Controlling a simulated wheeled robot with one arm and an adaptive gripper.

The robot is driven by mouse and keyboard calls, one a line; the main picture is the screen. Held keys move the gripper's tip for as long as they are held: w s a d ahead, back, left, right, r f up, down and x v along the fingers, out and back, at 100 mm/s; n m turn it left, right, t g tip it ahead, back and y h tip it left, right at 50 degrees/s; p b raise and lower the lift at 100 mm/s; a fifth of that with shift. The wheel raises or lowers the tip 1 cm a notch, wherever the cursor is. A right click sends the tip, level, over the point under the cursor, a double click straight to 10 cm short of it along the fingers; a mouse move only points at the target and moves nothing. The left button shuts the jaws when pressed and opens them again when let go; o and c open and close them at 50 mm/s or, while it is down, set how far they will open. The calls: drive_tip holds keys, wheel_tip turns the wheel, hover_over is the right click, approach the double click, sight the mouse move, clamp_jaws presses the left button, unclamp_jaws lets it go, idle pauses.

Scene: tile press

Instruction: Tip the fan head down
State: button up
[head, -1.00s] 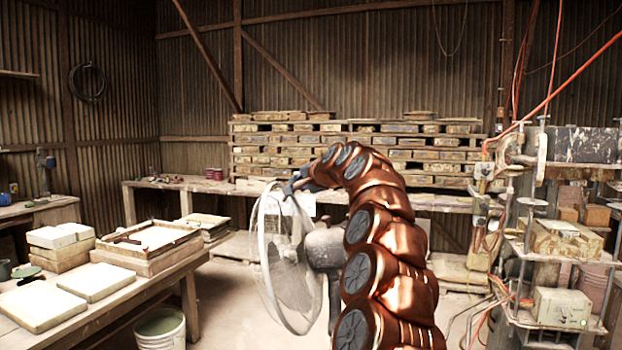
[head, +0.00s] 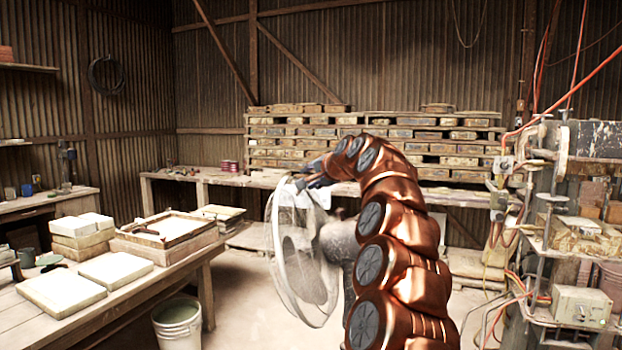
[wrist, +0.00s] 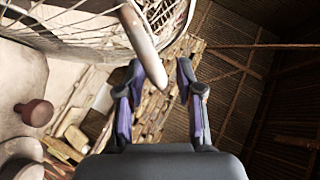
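The fan head (head: 303,260), a round pale wire cage facing left, stands at the middle of the head view; its face leans slightly downward. The cage also fills the upper left of the wrist view (wrist: 95,30). My gripper (head: 308,182) is at the top of the cage. In the wrist view my gripper (wrist: 160,80) has its fingers apart. A pale rounded bar (wrist: 143,42) reaches down between them, nearer the left finger, with a gap to the right one. The dark motor housing (head: 340,238) is partly hidden by my arm.
A wooden bench with pale tiles (head: 62,294) and a bucket (head: 177,325) are at left. A back bench (head: 225,180) and stacked boards run behind the fan. Machinery with cables (head: 575,240) stands at right. Floor left of the fan is clear.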

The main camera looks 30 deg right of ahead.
drive_tip(key=v, duration=1.2)
idle(0.3)
idle(0.3)
drive_tip(key=shift+a, duration=0.1)
drive_tip(key=s+a+f+n+g+y, duration=0.1)
drive_tip(key=a+f+n+g+y, duration=0.2)
drive_tip(key=a, duration=0.5)
drive_tip(key=s+a+f+n, duration=0.1)
drive_tip(key=a+f+n, duration=0.1)
drive_tip(key=a+f, duration=0.4)
drive_tip(key=s+a+f+n+g, duration=0.2)
drive_tip(key=s+a+f, duration=0.25)
drive_tip(key=a, duration=0.25)
drive_tip(key=s+a+f+n+g, duration=0.2)
drive_tip(key=s+a+f, duration=0.2)
drive_tip(key=a+f, duration=0.25)
drive_tip(key=s+a+f+n+g, duration=0.1)
drive_tip(key=s+f+n+g, duration=0.1)
drive_tip(key=s+f, duration=0.4)
drive_tip(key=s+a+f+n+g+h, duration=0.1)
drive_tip(key=s+f+g, duration=0.3)
drive_tip(key=s, duration=1)
drive_tip(key=s+a+f+n+g, duration=0.1)
drive_tip(key=s+f+n+g, duration=0.1)
drive_tip(key=s+f, duration=0.8)
drive_tip(key=shift+a+n+g+h, duration=0.35)
drive_tip(key=shift+n+g+h, duration=0.05)
